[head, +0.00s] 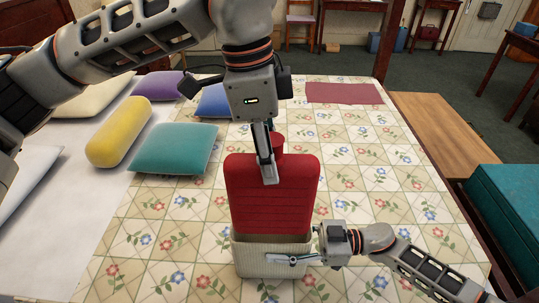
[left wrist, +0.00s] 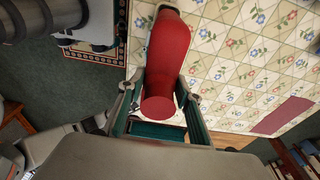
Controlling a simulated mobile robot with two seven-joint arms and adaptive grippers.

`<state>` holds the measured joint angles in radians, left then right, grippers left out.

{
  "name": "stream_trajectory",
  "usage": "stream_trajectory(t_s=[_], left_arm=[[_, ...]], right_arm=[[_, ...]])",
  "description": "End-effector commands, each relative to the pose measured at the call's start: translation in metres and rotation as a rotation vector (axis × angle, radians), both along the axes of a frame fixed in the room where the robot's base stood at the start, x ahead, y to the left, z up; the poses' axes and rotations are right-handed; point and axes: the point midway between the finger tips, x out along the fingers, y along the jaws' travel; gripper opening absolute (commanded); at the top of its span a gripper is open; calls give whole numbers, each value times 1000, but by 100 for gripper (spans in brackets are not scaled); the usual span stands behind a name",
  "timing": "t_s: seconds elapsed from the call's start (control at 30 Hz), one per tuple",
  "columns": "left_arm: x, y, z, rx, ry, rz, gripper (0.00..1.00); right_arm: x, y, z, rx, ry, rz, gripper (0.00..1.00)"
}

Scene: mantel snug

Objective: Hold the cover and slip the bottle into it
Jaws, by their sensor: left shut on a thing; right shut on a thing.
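The red bottle (head: 272,205), a flat ribbed hot-water bottle, stands upright in the head view with its neck at the top. My left gripper (head: 268,168) comes down from above and is shut on it near the neck; the left wrist view also shows the bottle (left wrist: 168,55) between the fingers. The cream knitted cover (head: 262,271) is below, around the bottle's lower end, which is hidden behind the cover's front. My right gripper (head: 290,258) comes in from the right and is shut on the cover's right side, with one finger across the front.
The bed has a floral quilt (head: 390,200). A teal cushion (head: 175,149), a yellow bolster (head: 119,131) and other cushions lie at the left. A wooden bench (head: 435,130) and a teal box (head: 505,205) stand at the right. The quilt around the cover is clear.

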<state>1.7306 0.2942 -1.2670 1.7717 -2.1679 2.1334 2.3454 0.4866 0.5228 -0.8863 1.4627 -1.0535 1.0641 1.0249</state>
Motion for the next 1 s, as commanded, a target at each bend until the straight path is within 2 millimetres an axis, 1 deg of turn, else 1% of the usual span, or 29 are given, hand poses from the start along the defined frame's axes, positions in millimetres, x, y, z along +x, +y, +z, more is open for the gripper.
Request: stream_trajectory(t_s=[0.27,1.0], left_arm=[[0,0,0,0,-1,0,0],[0,0,-17,0,-1,1,0]], right_arm=[[0,0,0,0,0,0,29],[0,0,0,0,0,0,29]])
